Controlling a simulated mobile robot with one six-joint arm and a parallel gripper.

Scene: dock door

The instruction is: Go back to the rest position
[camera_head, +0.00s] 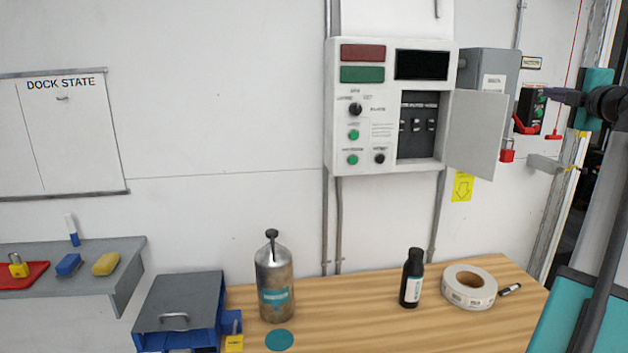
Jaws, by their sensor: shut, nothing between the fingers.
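My gripper (556,95) is at the upper right, dark and seen from the side, with its fingers shut and nothing held. It points left, in front of or close to a small black control box (530,108) with green and red parts on the wall. I cannot tell whether it touches the box. My arm comes in from the right edge.
A wall panel (350,120) has its small door (477,132) swung open to the right. A red padlock (507,150) hangs beside it. Below, a wooden bench (360,325) holds a metal canister (275,285), a dark bottle (412,278) and a tape roll (469,288).

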